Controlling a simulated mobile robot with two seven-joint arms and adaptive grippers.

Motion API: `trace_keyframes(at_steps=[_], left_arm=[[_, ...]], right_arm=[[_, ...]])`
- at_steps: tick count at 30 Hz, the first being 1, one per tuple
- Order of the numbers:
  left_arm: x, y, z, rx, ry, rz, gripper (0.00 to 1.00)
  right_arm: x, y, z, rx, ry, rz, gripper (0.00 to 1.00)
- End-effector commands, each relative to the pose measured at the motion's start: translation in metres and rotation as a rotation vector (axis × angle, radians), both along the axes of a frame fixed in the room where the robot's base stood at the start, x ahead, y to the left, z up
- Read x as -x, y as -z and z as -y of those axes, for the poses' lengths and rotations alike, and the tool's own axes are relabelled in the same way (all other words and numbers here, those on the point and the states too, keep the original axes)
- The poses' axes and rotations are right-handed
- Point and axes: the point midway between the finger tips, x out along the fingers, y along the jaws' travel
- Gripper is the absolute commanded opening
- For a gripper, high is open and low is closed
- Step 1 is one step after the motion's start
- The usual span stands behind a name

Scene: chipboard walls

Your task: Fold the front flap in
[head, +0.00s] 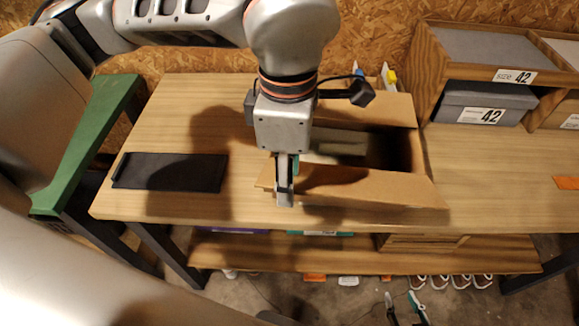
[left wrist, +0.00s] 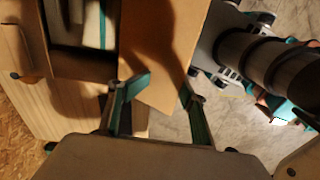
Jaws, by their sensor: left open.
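An open cardboard box (head: 404,150) stands on the wooden workbench. Its front flap (head: 365,186) sticks out toward the bench's front edge; its back flap (head: 375,106) lies outward. Something pale (head: 340,146) lies inside, partly hidden by my arm and shadow. My left gripper (head: 285,190) points down at the left end of the front flap. In the left wrist view its teal fingers (left wrist: 165,86) are apart, with the front flap (left wrist: 165,50) showing between them; I cannot tell whether they touch. My right gripper (head: 405,305) has its fingers apart, low in front of the bench.
A flat black object (head: 170,171) lies on the bench left of the box. A wooden shelf unit (head: 425,70) with a grey box (head: 483,104) marked 42 stands at the back right. The bench right of the cardboard box is mostly clear. Shoes (head: 460,281) show below.

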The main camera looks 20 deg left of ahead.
Motion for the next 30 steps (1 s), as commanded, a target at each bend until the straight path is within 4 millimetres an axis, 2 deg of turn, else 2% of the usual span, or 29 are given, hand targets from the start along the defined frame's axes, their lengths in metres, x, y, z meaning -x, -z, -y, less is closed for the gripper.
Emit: trace_keyframes(at_steps=[1, 24, 25, 26, 30], left_arm=[[0.0012, 0.0067, -0.0007, -0.005, 0.001, -0.008, 0.31], [0.0033, 0.0058, -0.0005, -0.005, 0.003, -0.01, 0.31], [0.0034, 0.0058, -0.0005, -0.005, 0.003, -0.01, 0.38], [0.0034, 0.0058, -0.0005, -0.005, 0.003, -0.01, 0.31], [0.0033, 0.0054, -0.0005, -0.005, 0.003, -0.01, 0.31]], right_arm=[[-0.0004, 0.0016, 0.0005, 0.001, 0.0, 0.0, 0.33], [-0.0032, 0.0018, 0.0022, 0.003, 0.002, 0.006, 0.33], [-0.0032, 0.0018, 0.0022, 0.003, 0.002, 0.006, 0.33], [-0.0031, 0.0017, 0.0023, 0.003, 0.002, 0.006, 0.33], [-0.0032, 0.0016, 0.0022, 0.003, 0.002, 0.006, 0.33]])
